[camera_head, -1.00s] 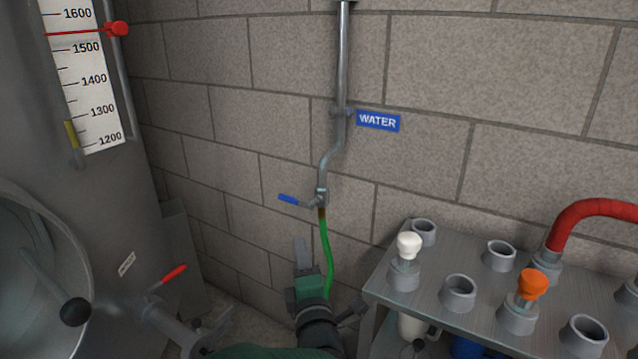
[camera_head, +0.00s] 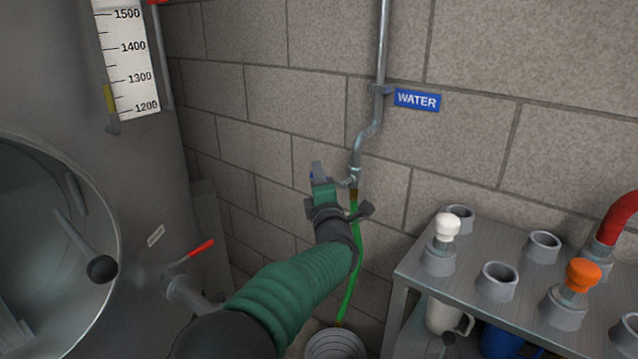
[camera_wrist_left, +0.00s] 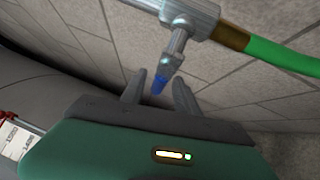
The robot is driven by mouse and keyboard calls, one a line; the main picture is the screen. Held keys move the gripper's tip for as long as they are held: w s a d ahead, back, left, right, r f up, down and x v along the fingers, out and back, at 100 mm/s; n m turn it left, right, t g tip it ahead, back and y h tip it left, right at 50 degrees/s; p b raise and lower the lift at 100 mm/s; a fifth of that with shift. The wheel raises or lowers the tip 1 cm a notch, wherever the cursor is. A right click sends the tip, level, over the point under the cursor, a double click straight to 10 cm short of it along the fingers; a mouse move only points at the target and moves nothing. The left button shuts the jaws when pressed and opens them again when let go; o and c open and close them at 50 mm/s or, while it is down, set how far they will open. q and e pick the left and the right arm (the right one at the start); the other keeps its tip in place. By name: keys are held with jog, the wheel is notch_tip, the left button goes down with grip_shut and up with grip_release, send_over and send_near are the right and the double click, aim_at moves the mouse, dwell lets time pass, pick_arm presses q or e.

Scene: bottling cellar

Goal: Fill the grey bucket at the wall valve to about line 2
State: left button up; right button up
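The wall valve (camera_head: 354,178) sits on the pipe below the blue WATER sign (camera_head: 440,101). A green hose (camera_head: 352,290) hangs from it toward a grey, ringed round thing (camera_head: 336,345), apparently the grey bucket, cut off by the bottom edge; its inside and line marks cannot be made out. My left gripper (camera_head: 318,172) is at the valve's lever, which it mostly hides. In the left wrist view, the blue lever tip (camera_wrist_left: 159,84) lies between the spread fingers of the gripper (camera_wrist_left: 160,90), with gaps beside it. My right gripper is not in view.
A steel tank (camera_head: 150,200) with a red-handled tap (camera_head: 202,247) stands left. A rack (camera_head: 410,262) with several grey sockets, white and orange plugs and a red hose (camera_head: 622,215) stands right. Under it are a white jug (camera_head: 440,318) and something blue.

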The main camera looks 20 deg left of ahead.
pick_arm(q)
jog(key=shift+c, duration=0.4)
jog(key=c, duration=0.7)
grip_shut()
jog(key=shift+f, duration=0.25)
